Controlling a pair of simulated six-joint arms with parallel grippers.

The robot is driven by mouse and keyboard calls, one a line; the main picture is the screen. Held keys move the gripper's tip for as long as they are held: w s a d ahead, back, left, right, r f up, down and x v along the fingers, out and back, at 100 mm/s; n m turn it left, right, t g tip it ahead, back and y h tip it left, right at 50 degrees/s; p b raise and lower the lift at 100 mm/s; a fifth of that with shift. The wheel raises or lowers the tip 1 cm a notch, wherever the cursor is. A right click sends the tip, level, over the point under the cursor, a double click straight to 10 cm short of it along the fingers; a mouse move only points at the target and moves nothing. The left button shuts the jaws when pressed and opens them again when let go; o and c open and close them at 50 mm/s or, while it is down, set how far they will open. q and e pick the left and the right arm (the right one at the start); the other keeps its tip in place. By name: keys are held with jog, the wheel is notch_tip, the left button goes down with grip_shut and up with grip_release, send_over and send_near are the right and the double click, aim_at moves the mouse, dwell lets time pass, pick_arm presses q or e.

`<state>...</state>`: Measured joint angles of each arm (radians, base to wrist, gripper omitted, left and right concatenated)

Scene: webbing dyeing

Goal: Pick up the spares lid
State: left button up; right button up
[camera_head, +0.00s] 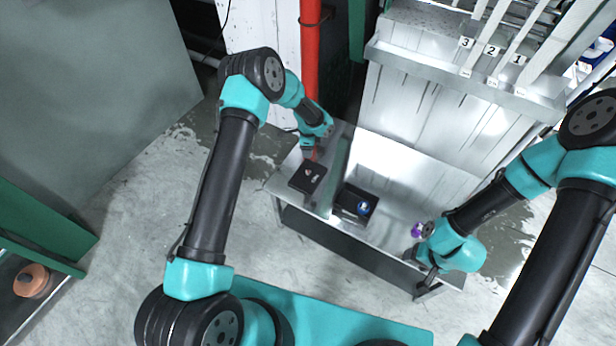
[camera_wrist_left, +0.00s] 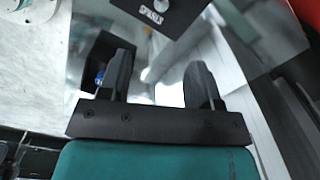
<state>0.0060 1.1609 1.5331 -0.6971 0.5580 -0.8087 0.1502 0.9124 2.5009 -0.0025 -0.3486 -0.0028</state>
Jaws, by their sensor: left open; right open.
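The spares lid (camera_head: 307,177) is a flat dark square with a pale round knob, lying at the left end of the metal bench. In the left wrist view the lid (camera_wrist_left: 181,14) shows at the top, cut off by the frame edge, with white "SPARES" lettering and its knob. My left gripper (camera_head: 311,152) is just behind the lid in the head view.
A dark open box (camera_head: 344,214) with a blue item (camera_head: 363,208) stands mid-bench, right of the lid. A small purple item (camera_head: 417,230) sits near my right gripper. A red pipe (camera_head: 310,60) rises behind the bench. The metal bench (camera_head: 385,235) is bare between box and purple item.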

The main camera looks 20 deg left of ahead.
pick_arm(q)
jog(key=shift+w, duration=0.1)
send_near(308, 172)
notch_tip(308, 172, down, 5)
jog(key=shift+f, duration=0.1)
dwell(0.6)
jog(key=shift+f, duration=2.55)
jog(key=c, duration=1)
